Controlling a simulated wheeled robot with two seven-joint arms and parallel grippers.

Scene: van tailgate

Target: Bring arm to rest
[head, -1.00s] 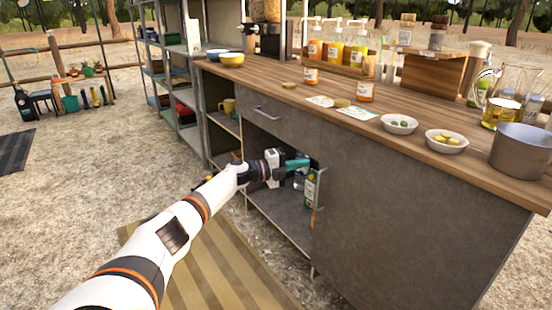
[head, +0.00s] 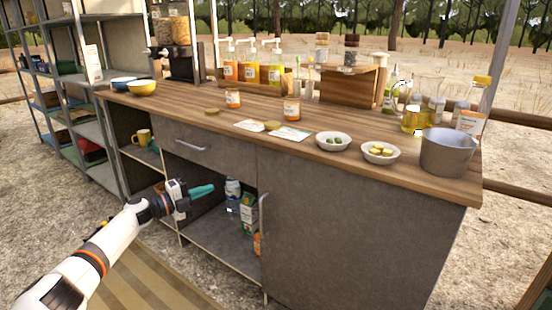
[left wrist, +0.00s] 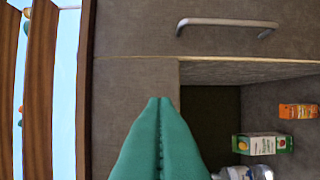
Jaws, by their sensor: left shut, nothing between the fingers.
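My left arm (head: 100,250) reaches in from the lower left in the head view. Its teal-fingered left gripper (head: 208,190) is shut and empty, in front of the open compartment under the counter's drawer. In the left wrist view the closed fingers (left wrist: 160,110) point at the grey cabinet front, left of the opening. A green-and-white carton (head: 249,212) and a jar (head: 233,188) stand in the compartment, apart from the fingers. The carton also shows in the left wrist view (left wrist: 262,144). My right gripper is not in view.
The wooden counter (head: 200,110) carries bottles, bowls and a metal pot (head: 447,155). A drawer handle (head: 190,147) and a vertical handle (head: 264,215) stick out near the gripper. A shelf rack (head: 100,120) stands at left. Striped mat (head: 160,280) lies in front.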

